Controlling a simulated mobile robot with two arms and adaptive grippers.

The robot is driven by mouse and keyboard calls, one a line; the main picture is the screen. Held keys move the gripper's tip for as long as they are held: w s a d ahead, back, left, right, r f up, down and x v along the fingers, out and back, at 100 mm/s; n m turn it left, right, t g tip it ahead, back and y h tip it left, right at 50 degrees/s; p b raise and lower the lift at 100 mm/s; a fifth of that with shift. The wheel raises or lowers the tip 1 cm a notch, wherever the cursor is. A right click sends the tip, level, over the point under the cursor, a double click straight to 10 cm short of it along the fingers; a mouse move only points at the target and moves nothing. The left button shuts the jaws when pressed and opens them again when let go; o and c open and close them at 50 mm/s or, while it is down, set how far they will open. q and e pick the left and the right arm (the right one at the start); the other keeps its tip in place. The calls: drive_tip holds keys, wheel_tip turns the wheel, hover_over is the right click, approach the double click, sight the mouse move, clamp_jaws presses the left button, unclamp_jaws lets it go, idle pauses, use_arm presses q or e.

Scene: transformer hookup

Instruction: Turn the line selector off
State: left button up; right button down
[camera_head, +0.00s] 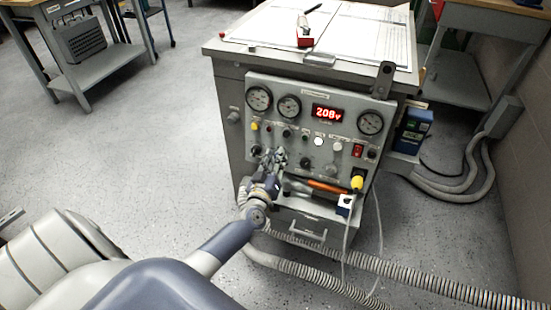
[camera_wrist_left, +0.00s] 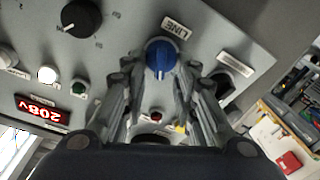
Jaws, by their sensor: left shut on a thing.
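The line selector is a blue knob (camera_wrist_left: 160,58) under a LINE label (camera_wrist_left: 177,28) in the left wrist view. A small pale mark shows on it, but I cannot read its setting. My left gripper (camera_wrist_left: 160,70) has one finger on each side of the knob and is shut on it. In the head view, my left gripper (camera_head: 273,158) is at the lower left of the panel (camera_head: 320,95) and hides the knob. My right gripper is not in view.
The panel carries gauges (camera_head: 289,106), a red display (camera_head: 328,114) reading 208 V, a red switch (camera_head: 358,150) and a black knob (camera_wrist_left: 82,18). Papers (camera_head: 365,35) lie on the cabinet top. Hoses (camera_head: 400,285) run along the floor.

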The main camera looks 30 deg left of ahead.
use_arm(q)
drive_tip(key=shift+s+a+f+n+g+y+p, duration=0.2)
drive_tip(key=shift+n+p, duration=0.25)
drive_tip(key=shift+n, duration=0.9)
drive_tip(key=shift+w+d+r+n+g+y+p, duration=0.15)
drive_tip(key=shift+n+g+p, duration=0.25)
drive_tip(key=shift+n, duration=0.9)
drive_tip(key=shift+s+a+f+n+g+y+p, duration=0.15)
drive_tip(key=shift+n+p, duration=0.35)
drive_tip(key=shift+n, duration=0.85)
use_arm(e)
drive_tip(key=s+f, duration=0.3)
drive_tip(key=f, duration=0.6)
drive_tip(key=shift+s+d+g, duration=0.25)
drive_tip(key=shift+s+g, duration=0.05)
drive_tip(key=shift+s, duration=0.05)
use_arm(q)
drive_tip(key=shift+w, duration=0.1)
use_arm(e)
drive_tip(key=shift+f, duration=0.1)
use_arm(q)
drive_tip(key=o, duration=1)
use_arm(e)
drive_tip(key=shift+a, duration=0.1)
use_arm(q)
drive_tip(key=v, duration=1.2)
